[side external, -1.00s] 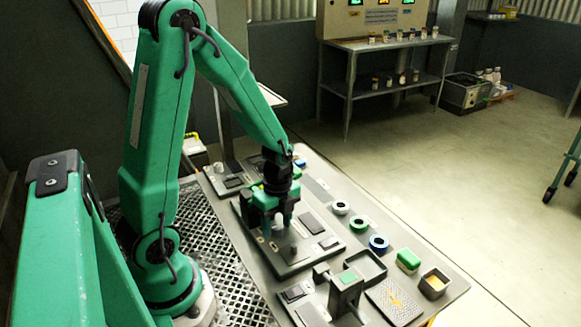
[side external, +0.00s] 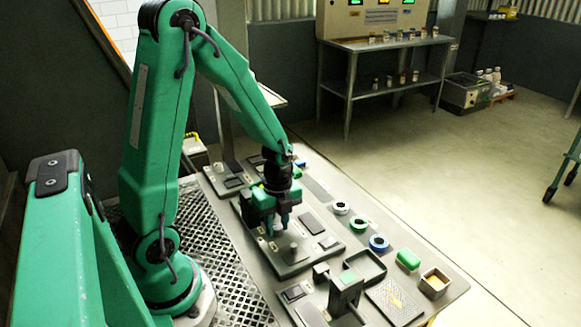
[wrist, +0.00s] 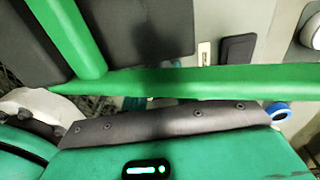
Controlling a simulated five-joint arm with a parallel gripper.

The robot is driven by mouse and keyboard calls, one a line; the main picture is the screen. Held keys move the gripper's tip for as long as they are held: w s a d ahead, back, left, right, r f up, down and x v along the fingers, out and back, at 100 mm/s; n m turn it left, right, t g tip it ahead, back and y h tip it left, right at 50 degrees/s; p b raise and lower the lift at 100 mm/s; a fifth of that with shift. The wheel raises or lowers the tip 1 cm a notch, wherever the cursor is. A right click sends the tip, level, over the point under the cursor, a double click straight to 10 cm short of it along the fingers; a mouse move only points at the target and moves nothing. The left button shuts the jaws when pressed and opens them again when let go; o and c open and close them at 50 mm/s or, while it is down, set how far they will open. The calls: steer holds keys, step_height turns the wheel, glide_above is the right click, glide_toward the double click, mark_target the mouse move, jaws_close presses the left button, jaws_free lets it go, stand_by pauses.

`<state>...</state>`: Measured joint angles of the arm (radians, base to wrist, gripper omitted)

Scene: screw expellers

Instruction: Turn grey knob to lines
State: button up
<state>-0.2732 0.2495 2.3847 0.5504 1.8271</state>
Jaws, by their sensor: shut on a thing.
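My gripper (side external: 277,228) points down over the grey panel plate (side external: 262,254) in the side view. Its jaws are shut on a small pale knob, which the fingers mostly hide. Its markings and any lines around it cannot be made out. Another grey knob (side external: 293,252) stands on the same plate, just in front and to the right of my fingers and apart from them. The wrist view shows green gripper parts across the picture, hiding the fingertips and what they hold.
A grey upright bracket (side external: 345,290) stands in front.

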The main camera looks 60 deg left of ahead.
mark_target(278, 225)
steer(key=shift+m, duration=2)
steer(key=shift+d, duration=0.1)
steer(key=o, duration=1)
steer(key=shift+r, duration=0.15)
steer(key=shift+w+r, duration=0.2)
steer(key=shift+r, duration=3.6)
